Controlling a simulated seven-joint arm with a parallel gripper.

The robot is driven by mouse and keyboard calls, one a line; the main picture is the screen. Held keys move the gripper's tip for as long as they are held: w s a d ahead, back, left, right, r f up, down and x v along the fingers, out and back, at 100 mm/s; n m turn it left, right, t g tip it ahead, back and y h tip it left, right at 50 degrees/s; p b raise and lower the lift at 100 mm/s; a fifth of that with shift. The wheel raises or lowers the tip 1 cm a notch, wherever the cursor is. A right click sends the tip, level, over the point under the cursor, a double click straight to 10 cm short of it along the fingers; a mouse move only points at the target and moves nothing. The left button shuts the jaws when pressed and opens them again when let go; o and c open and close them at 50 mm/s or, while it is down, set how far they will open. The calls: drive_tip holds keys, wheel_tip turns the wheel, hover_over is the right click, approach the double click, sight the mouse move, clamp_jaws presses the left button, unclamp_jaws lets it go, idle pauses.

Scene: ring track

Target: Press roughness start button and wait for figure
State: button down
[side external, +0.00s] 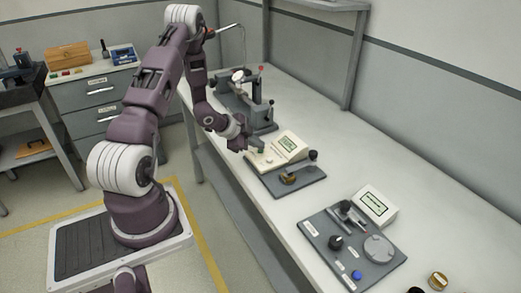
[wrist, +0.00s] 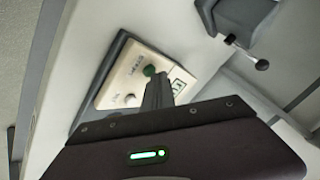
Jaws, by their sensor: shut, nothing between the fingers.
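The roughness tester is a cream box (side external: 294,138) on a dark grey base (side external: 306,178), on the bench. Its green start button (wrist: 149,70) shows in the wrist view, beside a small label and a round pale knob (wrist: 129,99). My gripper (side external: 257,147) is shut and empty, with its tips at the green button; the wrist view shows the shut fingers (wrist: 157,86) right beside it. I cannot tell whether they touch or press it. The tester's greenish display (side external: 288,142) shows marks too small to read; it is partly hidden in the wrist view.
A grey measuring stand (side external: 258,112) is behind the tester. A second grey plate (side external: 330,240) with a white display box (side external: 374,205), knobs and a round disc lies nearer on the bench. Bare bench lies to the right of the tester.

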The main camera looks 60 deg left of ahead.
drive_tip(key=shift+r, duration=0.75)
drive_tip(key=shift+r, duration=2.55)
wheel_tip(320, 180, up, 9)
drive_tip(key=n+y, duration=0.1)
drive_tip(key=y, duration=0.1)
hover_over(259, 151)
drive_tip(key=w+d, duration=0.1)
drive_tip(key=d, duration=0.1)
drive_tip(key=s+d+r+n+g+y, duration=0.15)
drive_tip(key=s+d+r+n, duration=0.3)
drive_tip(key=d+r, duration=0.5)
drive_tip(key=s+d+r+n+g+h, duration=0.1)
drive_tip(key=s+d+h, duration=0.1)
drive_tip(key=s+d, duration=0.7)
drive_tip(key=s+d+r+n+g+h, duration=0.1)
drive_tip(key=s+d+r+h, duration=0.1)
drive_tip(key=s+d, duration=0.7)
drive_tip(key=s, duration=0.2)
drive_tip(key=shift+s+r, duration=0.25)
drive_tip(key=shift+s, duration=0.05)
